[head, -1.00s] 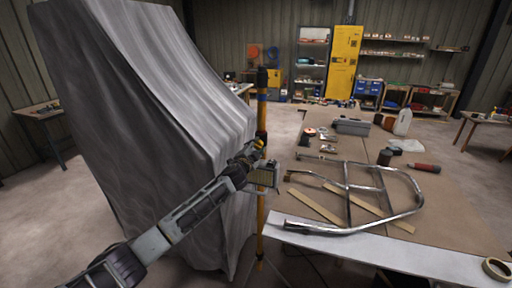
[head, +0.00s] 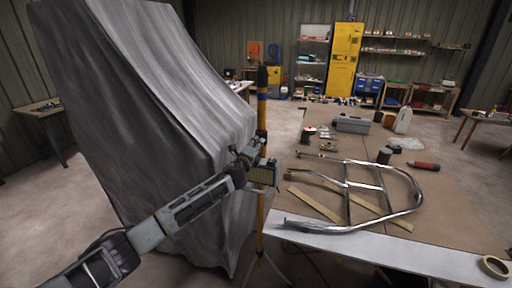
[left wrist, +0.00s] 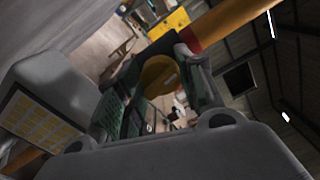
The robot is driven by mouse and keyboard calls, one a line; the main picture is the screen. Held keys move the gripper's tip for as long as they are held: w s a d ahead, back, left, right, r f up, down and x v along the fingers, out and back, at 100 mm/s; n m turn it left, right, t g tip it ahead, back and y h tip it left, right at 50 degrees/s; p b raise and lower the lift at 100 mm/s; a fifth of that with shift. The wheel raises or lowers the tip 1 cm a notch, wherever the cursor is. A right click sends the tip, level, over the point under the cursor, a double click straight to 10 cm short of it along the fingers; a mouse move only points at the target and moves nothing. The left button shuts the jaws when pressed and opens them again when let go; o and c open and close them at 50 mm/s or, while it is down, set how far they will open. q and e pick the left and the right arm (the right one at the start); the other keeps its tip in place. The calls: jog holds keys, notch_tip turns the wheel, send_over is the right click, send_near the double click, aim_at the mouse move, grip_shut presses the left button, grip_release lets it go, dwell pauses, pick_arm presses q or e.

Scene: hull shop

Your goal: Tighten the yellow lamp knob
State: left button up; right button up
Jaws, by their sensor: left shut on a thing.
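The yellow lamp knob (left wrist: 158,76) sits between the fingers of my left gripper (left wrist: 160,92) in the left wrist view. The gripper is shut on it, with one finger on either side. In the head view my left gripper (head: 262,168) is at the yellow lamp pole (head: 262,118), and the knob is hidden there behind the hand. The pole stands upright, with a dark upper part and a blue band. It also shows in the left wrist view (left wrist: 235,20), with a red band near the knob. My right gripper is in neither view.
A large grey draped sheet (head: 150,120) stands close on the left of the pole. A workbench (head: 440,200) on the right holds a bent metal tube frame (head: 347,195), wooden strips, a tape roll (head: 495,267) and a grey toolbox (head: 351,124). Open floor lies behind.

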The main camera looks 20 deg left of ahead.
pick_arm(q)
jog(key=shift+f+m, duration=0.1)
jog(key=shift+m, duration=1)
jog(key=o, duration=1)
jog(key=shift+s, duration=0.1)
jog(key=shift+s, duration=0.1)
jog(key=shift+s+a, duration=0.2)
jog(key=shift+s, duration=5.6)
